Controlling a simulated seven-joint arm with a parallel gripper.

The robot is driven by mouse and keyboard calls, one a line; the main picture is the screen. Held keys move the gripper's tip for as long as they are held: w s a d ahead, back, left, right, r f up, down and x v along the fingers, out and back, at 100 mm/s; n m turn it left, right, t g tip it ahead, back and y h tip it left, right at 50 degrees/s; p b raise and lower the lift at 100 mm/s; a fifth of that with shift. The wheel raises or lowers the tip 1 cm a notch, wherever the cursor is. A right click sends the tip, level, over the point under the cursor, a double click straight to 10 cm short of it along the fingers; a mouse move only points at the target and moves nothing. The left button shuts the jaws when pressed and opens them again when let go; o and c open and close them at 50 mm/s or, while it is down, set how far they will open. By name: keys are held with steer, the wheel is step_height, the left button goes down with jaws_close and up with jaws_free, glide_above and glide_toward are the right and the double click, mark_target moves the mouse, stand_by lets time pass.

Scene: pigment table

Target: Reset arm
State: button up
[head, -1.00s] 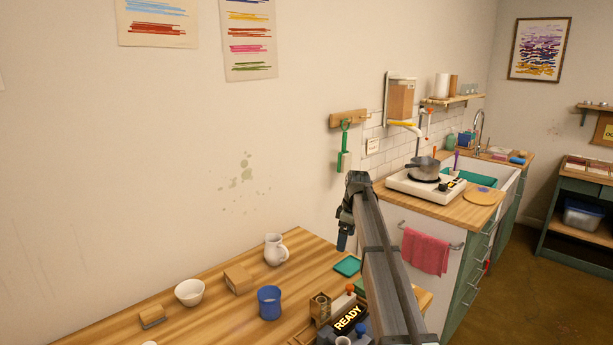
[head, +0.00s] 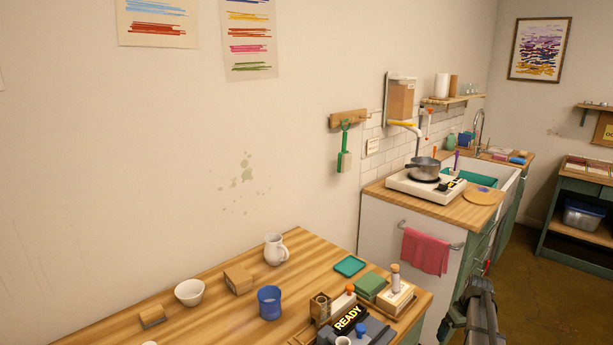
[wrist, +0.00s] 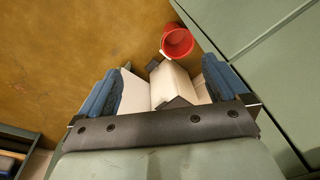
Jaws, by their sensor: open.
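My gripper (wrist: 163,70) is open in the wrist view, with its two blue fingers spread apart. It points down toward the brown floor beside green cabinet fronts (wrist: 245,25). Pale box-like shapes show below and between the fingers; I cannot tell what they are, and nothing is seen gripped. In the head view my arm (head: 482,308) is low at the right, beyond the right end of the wooden table (head: 215,312) and in front of the green kitchen cabinet. Its lower part is cut off by the picture edge.
A red bucket (wrist: 178,41) stands on the floor near the cabinets. The table holds a white jug (head: 275,250), a blue cup (head: 269,302), a white bowl (head: 189,292) and a READY device (head: 349,318). A pink towel (head: 425,251) hangs on the counter's side.

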steer(key=s+a+f+m+g, duration=0.1)
steer(key=s+a+f+g, duration=0.3)
steer(key=s+a+f, duration=1.7)
steer(key=s+a+f+g, duration=0.1)
steer(key=s+a+f, duration=0.1)
steer(key=s, duration=0.6)
steer(key=s+a+f+g, duration=0.1)
steer(key=s+a+f, duration=0.2)
steer(key=s, duration=0.6)
steer(key=s+a+f+g, duration=0.1)
steer(key=s+a+f, duration=0.2)
steer(key=s, duration=0.6)
steer(key=shift+s+a+m+g+h, duration=0.2)
steer(key=shift+a+m+g+h, duration=0.15)
steer(key=shift+a, duration=0.65)
steer(key=shift+f, duration=0.1)
